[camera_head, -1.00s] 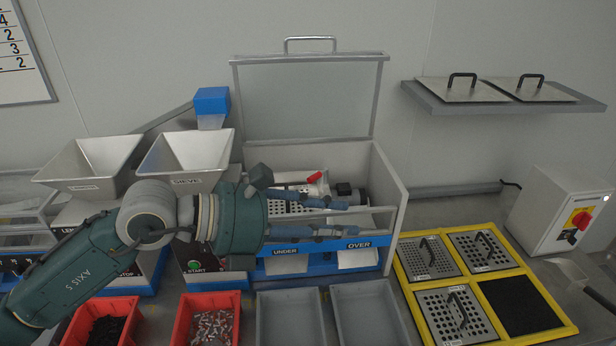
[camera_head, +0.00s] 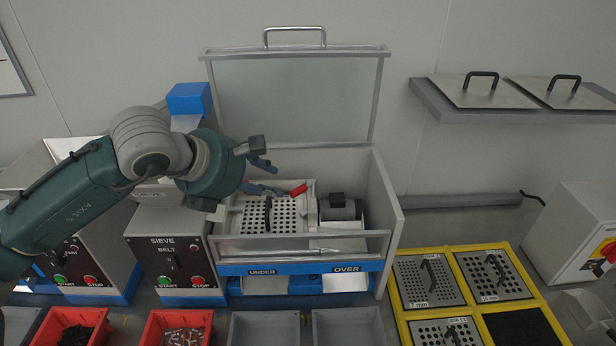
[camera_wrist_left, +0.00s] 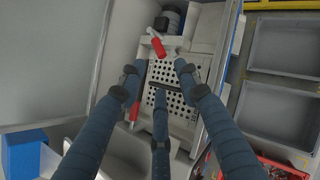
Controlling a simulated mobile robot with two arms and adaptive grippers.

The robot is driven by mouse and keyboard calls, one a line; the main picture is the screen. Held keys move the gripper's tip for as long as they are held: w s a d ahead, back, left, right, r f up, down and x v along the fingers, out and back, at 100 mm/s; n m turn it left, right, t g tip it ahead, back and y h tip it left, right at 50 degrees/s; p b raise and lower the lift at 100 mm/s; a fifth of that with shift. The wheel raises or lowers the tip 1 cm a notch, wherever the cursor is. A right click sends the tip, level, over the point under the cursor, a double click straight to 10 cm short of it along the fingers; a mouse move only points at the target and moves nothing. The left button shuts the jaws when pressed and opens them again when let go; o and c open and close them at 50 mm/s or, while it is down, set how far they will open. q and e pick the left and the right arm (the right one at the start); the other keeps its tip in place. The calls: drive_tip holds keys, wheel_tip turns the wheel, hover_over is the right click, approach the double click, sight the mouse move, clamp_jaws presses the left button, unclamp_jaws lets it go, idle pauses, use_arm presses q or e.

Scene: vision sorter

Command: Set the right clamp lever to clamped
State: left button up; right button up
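The right clamp lever, with a red grip (camera_head: 299,189), stands at the back right corner of the perforated sieve plate (camera_head: 288,220) inside the sieve box. In the left wrist view the lever (camera_wrist_left: 158,47) lies near the top, between and just beyond two of my fingertips. A second red lever (camera_wrist_left: 134,110) shows there beside the plate's other end; in the head view it is hidden. My left gripper (camera_head: 264,177) is open and empty above the plate's back edge, left of the right lever. It also shows in the left wrist view (camera_wrist_left: 160,78). Contact cannot be told.
The raised clear lid (camera_head: 290,100) stands behind the box. A motor (camera_head: 340,208) sits right of the plate, and the box's right wall (camera_head: 388,220) rises beyond it. A front rail (camera_head: 300,246) crosses the box. The yellow rack (camera_head: 540,305) holds spare plates.

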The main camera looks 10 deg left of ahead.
sight(293, 192)
use_arm(q)
drive_tip(key=p+x, duration=0.2)
drive_tip(key=x, duration=0.4)
drive_tip(key=shift+w+f, duration=0.1)
drive_tip(key=p+x, duration=0.1)
drive_tip(key=x, duration=0.1)
drive_tip(key=shift+w+d+f, duration=0.4)
drive_tip(key=shift+w+f, duration=0.15)
drive_tip(key=shift+f, duration=0.15)
clamp_jaws()
use_arm(e)
drive_tip(key=s+r, duration=0.2)
drive_tip(key=r, duration=0.1)
drive_tip(key=shift+s+a+r, duration=0.15)
drive_tip(key=shift+s+a, duration=0.2)
